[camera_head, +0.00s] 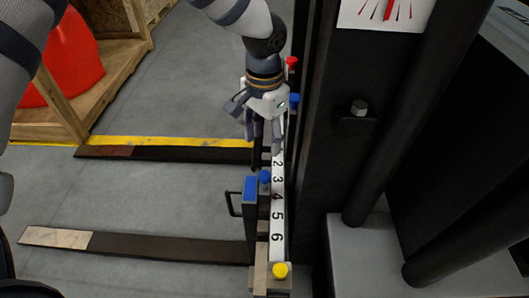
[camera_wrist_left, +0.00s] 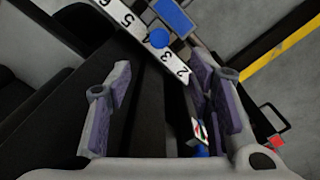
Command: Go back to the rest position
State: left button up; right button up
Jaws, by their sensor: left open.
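My left gripper (camera_head: 262,132) is open with its fingers pointing down over the far part of a white numbered strip (camera_head: 277,205). In the left wrist view its two fingers (camera_wrist_left: 160,105) stand wide apart with nothing held between them. The strip (camera_wrist_left: 127,20) shows beyond the fingers, with a blue block (camera_wrist_left: 174,16) and a round blue knob (camera_wrist_left: 159,38) beside it. In the head view the blue block (camera_head: 250,189) and knob (camera_head: 265,176) sit near digits 3 and 4. The gripper hides part of the strip. My right gripper is not in view.
A black post (camera_head: 330,110) rises close to the right of the gripper. Dark bars (camera_head: 160,247) lie on the floor.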

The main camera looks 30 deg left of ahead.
pick_arm(q)
jog(key=shift+r, duration=0.35)
jog(key=s+d+f+n+g+h+p, duration=0.1)
jog(key=s+d+f, duration=0.2)
jog(key=s+f, duration=0.4)
jog(key=s+d+f+g+h+p, duration=0.1)
jog(key=s+d+f, duration=0.1)
jog(key=s+f, duration=0.55)
jog(key=s+a+n+y+p, duration=0.1)
jog(key=s+a, duration=0.1)
jog(key=s, duration=1.1)
jog(key=s+a+n+y+p, duration=0.1)
jog(key=s+a+n, duration=0.1)
jog(key=s, duration=1)
jog(key=shift+s+a, duration=0.35)
jog(key=shift+a, duration=0.45)
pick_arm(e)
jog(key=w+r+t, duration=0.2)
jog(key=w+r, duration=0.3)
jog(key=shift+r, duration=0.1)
